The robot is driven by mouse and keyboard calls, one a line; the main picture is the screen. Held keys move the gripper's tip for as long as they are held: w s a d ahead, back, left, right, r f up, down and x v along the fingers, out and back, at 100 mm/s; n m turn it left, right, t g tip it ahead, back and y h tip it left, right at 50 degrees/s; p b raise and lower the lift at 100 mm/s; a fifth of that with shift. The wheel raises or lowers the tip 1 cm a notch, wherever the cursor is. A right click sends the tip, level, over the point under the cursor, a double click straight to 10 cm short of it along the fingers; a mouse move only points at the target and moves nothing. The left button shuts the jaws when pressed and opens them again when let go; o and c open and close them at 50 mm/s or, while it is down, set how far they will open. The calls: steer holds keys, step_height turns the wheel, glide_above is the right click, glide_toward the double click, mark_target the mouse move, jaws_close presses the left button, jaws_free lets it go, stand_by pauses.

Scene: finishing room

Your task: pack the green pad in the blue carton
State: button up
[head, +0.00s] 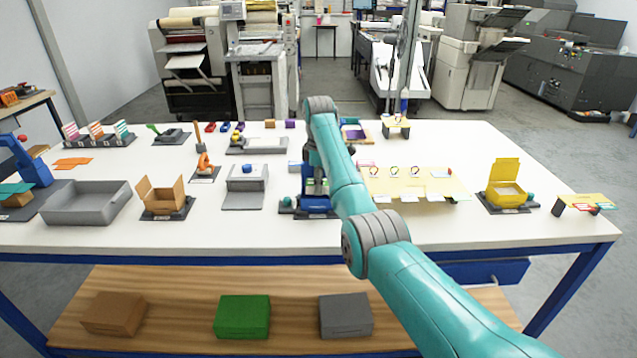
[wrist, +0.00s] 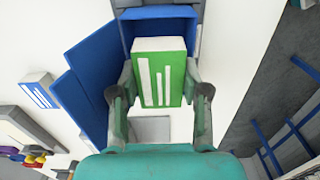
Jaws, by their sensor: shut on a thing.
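The green pad (wrist: 172,62) has a white edge and white bars on its face. My gripper (wrist: 161,92) is shut on it, one finger on each side, in the wrist view. The blue carton (wrist: 158,14) stands open just beyond the pad, with blue flaps out to the left. The pad overlaps the carton's opening in that view; I cannot tell whether it is inside or above. In the head view the blue carton (head: 316,204) stands on a dark base near the table's front, directly below my gripper (head: 314,180). The pad is hidden there by my arm.
A grey machine (head: 246,184) and an open brown carton (head: 162,198) stand left of the blue carton. A yellow board (head: 440,187) with small items and an open yellow carton (head: 505,190) stand right. A grey tray (head: 88,204) is at far left.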

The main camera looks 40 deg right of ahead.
steer(key=o, duration=1.2)
steer(key=shift+o, duration=0.2)
steer(key=shift+s, duration=0.1)
